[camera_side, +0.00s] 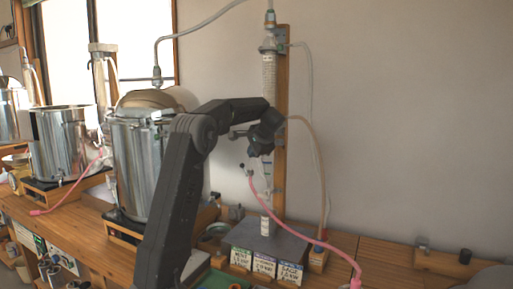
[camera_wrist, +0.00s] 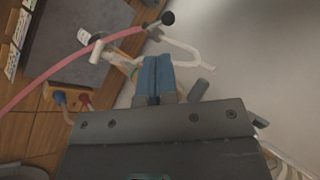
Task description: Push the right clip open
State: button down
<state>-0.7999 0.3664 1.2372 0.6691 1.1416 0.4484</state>
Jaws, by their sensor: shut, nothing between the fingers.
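I cannot make out the right clip clearly in either view; the pot's right side is largely covered by my arm. My gripper's blue fingers (camera_wrist: 157,72) are together and empty in the wrist view. In the side view the gripper end is in front of the glass column (camera_side: 268,70), right of the pot and apart from it. The fingertips are hard to make out there.
A black knob (camera_wrist: 168,18) is beyond the fingers. The wall at right is clear.

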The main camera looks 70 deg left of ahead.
aim_at(241, 164)
jog(key=x, duration=0.8)
jog(key=shift+a+r, duration=0.35)
jog(key=shift+s, duration=0.1)
jog(key=shift+s+a+f+t+h, duration=0.3)
jog(key=shift+s+a+t+h, duration=0.1)
jog(key=shift+a, duration=0.25)
jog(key=shift+s+a+f, duration=0.15)
jog(key=shift+s, duration=0.05)
